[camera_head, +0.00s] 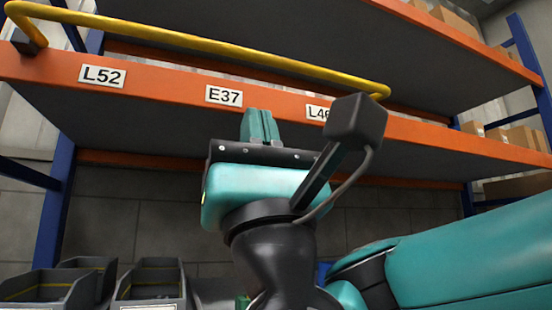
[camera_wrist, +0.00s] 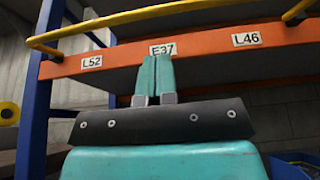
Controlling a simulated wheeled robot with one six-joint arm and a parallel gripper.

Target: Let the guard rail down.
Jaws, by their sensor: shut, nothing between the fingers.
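The yellow guard rail (camera_head: 205,46) runs along the front of the orange shelf beam (camera_head: 160,88), raised above it. Its left end bends down to a dark bracket (camera_head: 28,42) at the beam, and its right end curves near the L46 label. In the wrist view the rail (camera_wrist: 150,14) crosses above the labels. My gripper (camera_head: 260,126) is shut and empty, its teal fingers pointing up just below the E37 label. In the wrist view the fingertips (camera_wrist: 155,70) overlap the beam just under E37. The rail is above the fingertips, apart from them in the picture.
Labels L52 (camera_head: 102,76) and E37 (camera_head: 224,96) sit on the beam. Blue uprights (camera_head: 55,210) flank the rack. Grey bins (camera_head: 150,280) stand at lower left. Cardboard boxes (camera_head: 520,138) are at far right. An upper shelf (camera_head: 330,30) overhangs the rail.

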